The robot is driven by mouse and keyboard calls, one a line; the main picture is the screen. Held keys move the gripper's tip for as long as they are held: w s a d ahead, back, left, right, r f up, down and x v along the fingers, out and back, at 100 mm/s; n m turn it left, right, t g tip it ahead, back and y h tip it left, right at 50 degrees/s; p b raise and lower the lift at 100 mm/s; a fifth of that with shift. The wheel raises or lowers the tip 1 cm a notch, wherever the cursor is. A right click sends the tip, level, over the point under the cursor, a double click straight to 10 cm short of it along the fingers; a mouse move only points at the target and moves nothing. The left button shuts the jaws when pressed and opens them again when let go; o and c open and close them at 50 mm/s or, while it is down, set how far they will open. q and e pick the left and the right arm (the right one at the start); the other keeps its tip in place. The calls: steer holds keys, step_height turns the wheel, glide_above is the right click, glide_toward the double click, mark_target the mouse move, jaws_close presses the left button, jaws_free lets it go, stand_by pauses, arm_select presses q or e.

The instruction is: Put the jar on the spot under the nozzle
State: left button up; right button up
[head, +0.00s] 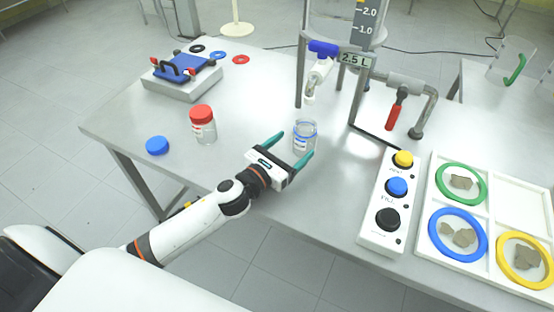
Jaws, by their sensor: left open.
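A clear glass jar with a blue ring at its neck (304,138) stands upright on the table, below the nozzle (311,86) of the reactor. I cannot tell whether it is exactly centred under the nozzle, and no spot marking shows beneath it. My left gripper (292,152) is open, its teal fingers pointing toward the jar at its near side. I cannot tell whether the fingertips touch it. A second jar with a red lid (203,125) stands to the left. A loose blue lid (157,145) lies near the table's left edge. My right gripper is not in view.
A button box (380,226) and a white tray (515,188) with colored rings stand at the right. The reactor's metal frame (358,98) rises behind the jar. A grey block with a blue clamp (182,80) is at the back left.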

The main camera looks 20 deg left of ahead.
arm_select(q)
steer(key=b+v, duration=0.1)
steer(key=v, duration=0.5)
stand_by(2.2)
